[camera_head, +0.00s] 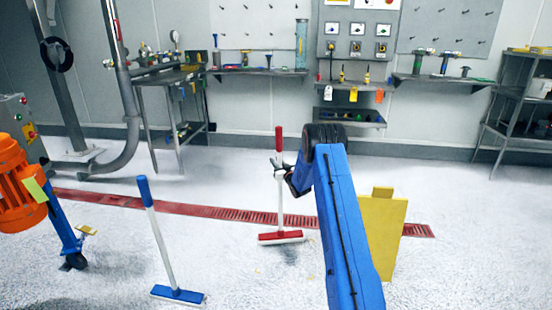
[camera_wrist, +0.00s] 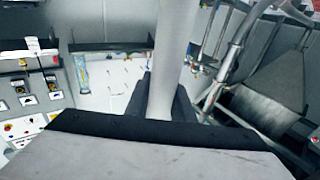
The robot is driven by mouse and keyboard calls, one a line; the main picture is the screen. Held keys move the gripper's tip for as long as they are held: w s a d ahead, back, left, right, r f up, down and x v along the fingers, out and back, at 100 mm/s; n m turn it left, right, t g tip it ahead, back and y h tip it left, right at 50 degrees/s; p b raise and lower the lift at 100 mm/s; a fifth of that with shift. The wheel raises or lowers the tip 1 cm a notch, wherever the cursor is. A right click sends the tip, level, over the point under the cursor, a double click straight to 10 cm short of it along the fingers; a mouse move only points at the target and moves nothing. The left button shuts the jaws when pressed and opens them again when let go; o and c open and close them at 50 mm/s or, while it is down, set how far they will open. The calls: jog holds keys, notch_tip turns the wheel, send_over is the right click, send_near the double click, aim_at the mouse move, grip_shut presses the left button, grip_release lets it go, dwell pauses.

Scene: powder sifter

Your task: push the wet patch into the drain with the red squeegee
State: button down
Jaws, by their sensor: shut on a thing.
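The red squeegee (camera_head: 281,237) stands upright on the floor, with a red head, white pole and red top grip. My gripper (camera_head: 284,172) is shut on its white pole, about halfway up. In the wrist view the pale pole (camera_wrist: 168,70) runs up between my dark fingers (camera_wrist: 163,100). A grey, darker wet patch (camera_head: 288,254) lies on the floor just in front of the squeegee head, on the near side. The drain (camera_head: 230,214) is a long red-brown slotted strip across the floor behind the head. My blue arm hides part of it.
A blue squeegee (camera_head: 178,294) stands tilted at the front left. A yellow board (camera_head: 384,225) stands to the right, partly behind my arm. An orange motor (camera_head: 18,190) on a blue wheeled frame is at the left. Benches line the back wall.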

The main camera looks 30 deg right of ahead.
jog(key=s+a+r+m+h, duration=0.1)
jog(key=s+a+h, duration=0.15)
jog(key=s, duration=0.75)
jog(key=s+a+r+m+h, duration=0.1)
jog(key=s+a+m+h, duration=0.15)
jog(key=s, duration=0.75)
jog(key=shift+n, duration=0.35)
jog(key=shift+s+a+f, duration=0.1)
jog(key=shift+f, duration=1.1)
jog(key=shift+s+a+f, duration=0.1)
jog(key=shift+f, duration=1.6)
jog(key=shift+w, duration=0.1)
